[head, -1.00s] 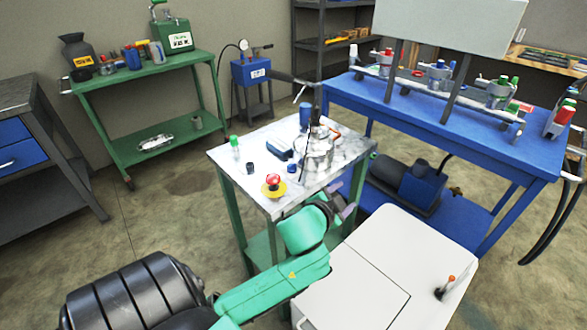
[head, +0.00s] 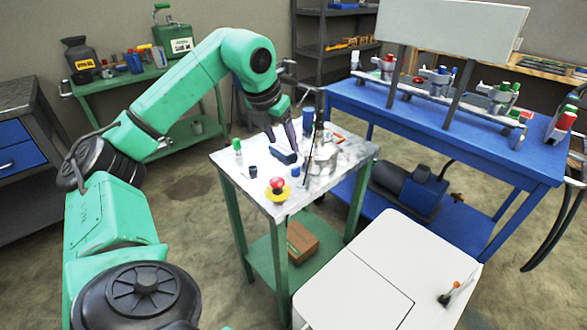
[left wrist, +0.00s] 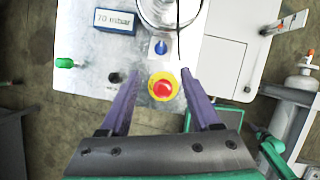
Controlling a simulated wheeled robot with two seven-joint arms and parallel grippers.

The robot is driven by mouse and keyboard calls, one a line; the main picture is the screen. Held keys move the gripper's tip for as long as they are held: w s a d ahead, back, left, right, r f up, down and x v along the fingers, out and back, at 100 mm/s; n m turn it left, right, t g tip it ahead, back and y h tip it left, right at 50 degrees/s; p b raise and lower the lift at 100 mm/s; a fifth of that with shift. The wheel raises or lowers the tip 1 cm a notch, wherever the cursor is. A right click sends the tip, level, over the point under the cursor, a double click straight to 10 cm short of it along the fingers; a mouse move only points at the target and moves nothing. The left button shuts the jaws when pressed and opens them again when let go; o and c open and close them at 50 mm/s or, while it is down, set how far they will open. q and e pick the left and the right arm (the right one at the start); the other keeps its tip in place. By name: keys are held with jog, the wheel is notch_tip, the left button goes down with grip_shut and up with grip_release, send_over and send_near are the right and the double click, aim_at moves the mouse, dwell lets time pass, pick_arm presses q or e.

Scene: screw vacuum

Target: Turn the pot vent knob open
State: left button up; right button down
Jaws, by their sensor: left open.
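The metal pot (head: 322,172) stands at the right of the small marble-topped table, partly behind my left gripper's side of the scene. Its rim (left wrist: 172,14) shows cut off at the top of the left wrist view. A small blue knob (head: 296,172) is on the tabletop beside the pot; it also shows in the left wrist view (left wrist: 161,48), just beyond my fingertips. Which knob is the pot vent knob I cannot tell for sure. My left gripper (head: 285,142) points down over the table, open and empty; its purple fingers also show in the left wrist view (left wrist: 157,73).
A red button on a yellow base (head: 278,188) lies between my fingers in the wrist view (left wrist: 161,87). A pressure display (left wrist: 116,20), a green-capped item (head: 238,145) and a dark cap (head: 253,171) stand nearby. A white cabinet (head: 400,260) adjoins the table.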

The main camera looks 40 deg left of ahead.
aim_at(294, 169)
pick_arm(q)
jog(key=b+x, duration=0.1)
jog(key=x, duration=1.1)
jog(key=shift+w+f, duration=0.1)
jog(key=shift+f, duration=0.1)
grip_shut()
